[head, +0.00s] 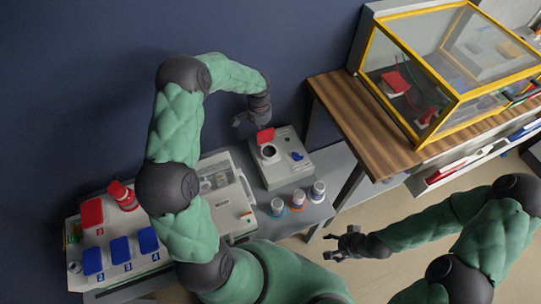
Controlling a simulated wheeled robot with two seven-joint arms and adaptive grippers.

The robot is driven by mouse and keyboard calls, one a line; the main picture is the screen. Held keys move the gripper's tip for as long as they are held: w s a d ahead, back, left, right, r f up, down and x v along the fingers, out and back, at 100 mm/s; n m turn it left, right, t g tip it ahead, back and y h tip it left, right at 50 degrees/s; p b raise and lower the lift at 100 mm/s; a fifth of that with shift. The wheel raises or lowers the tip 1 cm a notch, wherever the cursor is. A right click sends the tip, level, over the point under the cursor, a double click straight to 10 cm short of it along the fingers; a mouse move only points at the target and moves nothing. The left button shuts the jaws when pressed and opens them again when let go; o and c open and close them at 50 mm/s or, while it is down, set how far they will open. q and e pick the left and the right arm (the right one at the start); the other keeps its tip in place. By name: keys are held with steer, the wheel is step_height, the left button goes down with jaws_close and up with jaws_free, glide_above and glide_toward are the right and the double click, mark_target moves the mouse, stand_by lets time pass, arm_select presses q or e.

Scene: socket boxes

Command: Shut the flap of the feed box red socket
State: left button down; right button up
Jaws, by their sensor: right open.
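A small grey box (281,175) stands on the bench below the wall. Its red flap (265,136) stands raised behind a round dark-centred socket (268,152), and a blue flap (297,156) lies low on its right. No label on this box can be read. My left gripper (250,122) is just above and left of the red flap, pointing down; whether it touches the flap and how its fingers stand cannot be made out. My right gripper (342,243) is open and empty, over the floor right of the bench.
Several small bottles (297,199) stand in front of the box. A grey panel (112,262) with red and blue numbered covers and a red plug (122,195) lie at left. A wooden table (345,110) with a yellow-framed case (440,85) stands at right.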

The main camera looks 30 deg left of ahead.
mark_target(266, 133)
arm_select(q)
steer(key=shift+w+a+f, duration=0.15)
steer(key=shift+w+f, duration=0.05)
steer(key=shift+w, duration=0.45)
steer(key=shift+s+d+r, duration=0.6)
steer(key=shift+s+r, duration=0.05)
steer(key=shift+r, duration=0.05)
steer(key=shift+s+d+f, duration=0.15)
steer(key=shift+s+d, duration=0.1)
steer(key=shift+d, duration=0.1)
steer(key=shift+s+d, duration=0.75)
steer(key=shift+d, duration=0.1)
arm_select(e)
steer(key=shift+w+a+r, duration=0.1)
steer(key=shift+w, duration=0.1)
arm_select(q)
steer(key=shift+s+d+f, duration=0.15)
steer(key=shift+s+d, duration=0.05)
steer(key=shift+d, duration=0.1)
step_height(266, 133, up, 7)
steer(key=p, duration=0.5)
arm_select(e)
step_height(266, 133, up, 5)
steer(key=shift+f, duration=0.1)
